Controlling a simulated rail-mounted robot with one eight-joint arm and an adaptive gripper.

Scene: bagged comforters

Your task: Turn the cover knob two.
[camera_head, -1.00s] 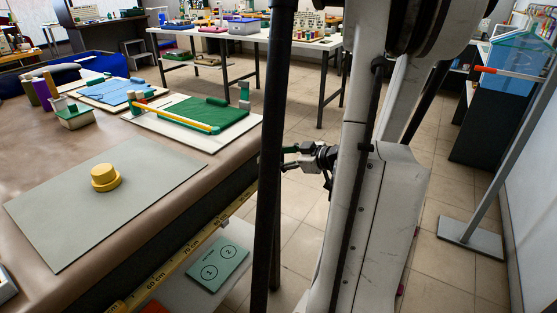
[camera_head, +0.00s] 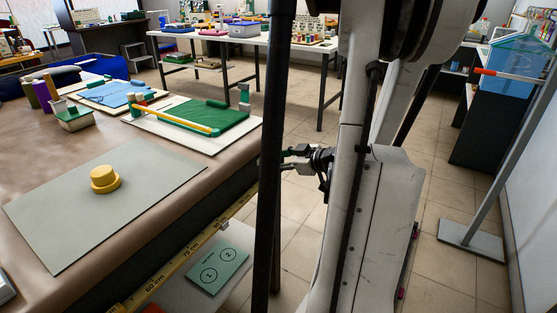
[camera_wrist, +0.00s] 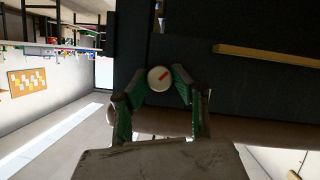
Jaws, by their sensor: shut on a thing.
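A round white knob (camera_wrist: 159,79) with a red mark shows in the wrist view, against a dark surface. The red mark lies at a slant. My gripper (camera_wrist: 160,88) has its green-padded fingers on both sides of the knob and is shut on it. In the head view my gripper (camera_head: 288,160) points left at the table's dark side, and its fingertips are partly behind a black pole. The knob is hidden in that view.
A yellow stepped cylinder (camera_head: 104,180) stands on a grey mat (camera_head: 150,210) on the brown table. A green card (camera_head: 220,270) with circles marked 1 and 2 lies below the table edge, beside a yellow ruler (camera_head: 185,258).

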